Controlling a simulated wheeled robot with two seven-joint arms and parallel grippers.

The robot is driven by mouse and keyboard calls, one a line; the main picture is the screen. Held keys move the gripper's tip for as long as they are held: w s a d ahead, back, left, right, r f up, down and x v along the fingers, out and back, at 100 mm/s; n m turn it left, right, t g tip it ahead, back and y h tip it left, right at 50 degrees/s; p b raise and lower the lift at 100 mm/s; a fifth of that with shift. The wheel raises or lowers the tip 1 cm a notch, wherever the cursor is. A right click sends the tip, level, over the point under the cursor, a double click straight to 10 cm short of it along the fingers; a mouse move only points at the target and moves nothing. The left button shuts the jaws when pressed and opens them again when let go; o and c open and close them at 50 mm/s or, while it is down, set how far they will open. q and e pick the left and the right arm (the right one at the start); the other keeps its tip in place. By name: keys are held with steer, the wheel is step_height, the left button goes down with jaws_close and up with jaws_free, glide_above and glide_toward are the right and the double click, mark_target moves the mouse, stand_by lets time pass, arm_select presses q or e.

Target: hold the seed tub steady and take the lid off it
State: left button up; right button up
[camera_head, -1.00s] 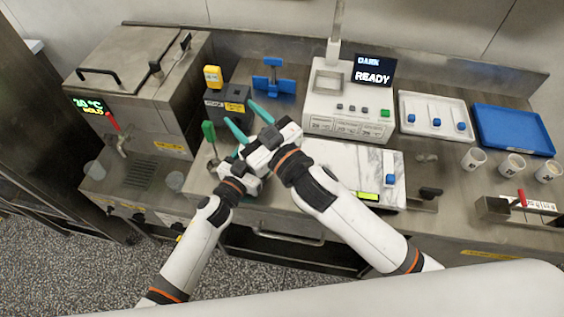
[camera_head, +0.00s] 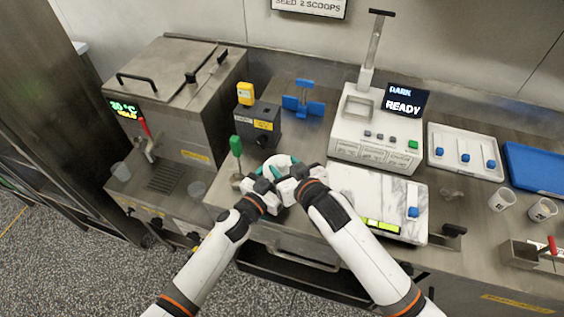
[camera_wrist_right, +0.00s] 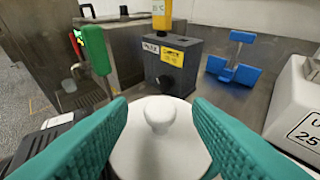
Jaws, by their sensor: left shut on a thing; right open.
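The seed tub's white round lid (camera_wrist_right: 160,150) with its knob (camera_wrist_right: 160,113) fills the lower middle of the right wrist view. In the head view the lid (camera_head: 279,160) shows only partly behind my grippers, and the tub's body is mostly hidden. My right gripper (camera_head: 283,166) is open, with its teal fingers on either side of the lid knob and apart from it. My left gripper (camera_head: 264,176) is shut on the tub at its left side; its fingertips are largely hidden. The lid sits level on the tub.
A green-handled tool (camera_head: 236,148) stands just left of the tub. A dark box with a yellow top (camera_head: 258,122) and a blue stand (camera_head: 303,104) are behind it. A white machine (camera_head: 375,135) and a marble slab (camera_head: 375,190) lie to the right.

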mark_target(281, 163)
steer(key=shift+x, duration=1.35)
steer(key=shift+c, duration=0.2)
jaws_close()
steer(key=shift+r, duration=0.25)
steer(key=shift+r, duration=0.95)
steer(key=shift+r, duration=0.1)
steer(key=shift+r, duration=1.9)
